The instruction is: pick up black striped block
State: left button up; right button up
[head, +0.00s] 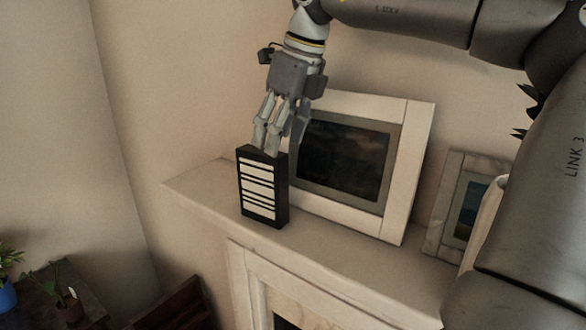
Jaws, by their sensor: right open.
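The black striped block (261,187), black with white bars on its face, stands upright on the light mantel shelf (330,255). My right gripper (281,140) comes down from above and is open. Its fingertips are at the top of the block, overlapping its upper edge in the picture. I cannot tell whether they touch it. My left gripper is not in view.
A large white picture frame (418,150) leans on the wall just right of the block, close to the gripper. A smaller frame (450,200) stands farther right, partly behind my arm. Plants (62,292) sit on a dark table at lower left. The shelf's left end is clear.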

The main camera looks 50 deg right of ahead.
aim_at(262, 179)
jog(key=x, duration=0.2)
jog(key=a+x, duration=0.1)
jog(key=x, duration=0.1)
jog(key=shift+f, duration=0.3)
jog(key=shift+w+a+f, duration=0.1)
jog(key=shift+a+f, duration=0.05)
jog(key=shift+f, duration=0.1)
jog(key=shift+w+f, duration=0.1)
jog(key=shift+f, duration=0.15)
jog(key=b+x, duration=0.3)
jog(key=x, duration=0.1)
jog(key=shift+w+d+f, duration=0.1)
jog(key=shift+d+f, duration=0.05)
jog(key=shift+d, duration=0.05)
jog(key=shift+w+a+f, duration=0.15)
jog(key=shift+f, duration=0.1)
jog(key=shift+w, duration=0.15)
jog(key=c, duration=0.5)
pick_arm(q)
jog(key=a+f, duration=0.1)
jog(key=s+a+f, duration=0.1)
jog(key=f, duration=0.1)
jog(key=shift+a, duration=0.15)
pick_arm(e)
jog(key=shift+r, duration=0.1)
grip_shut()
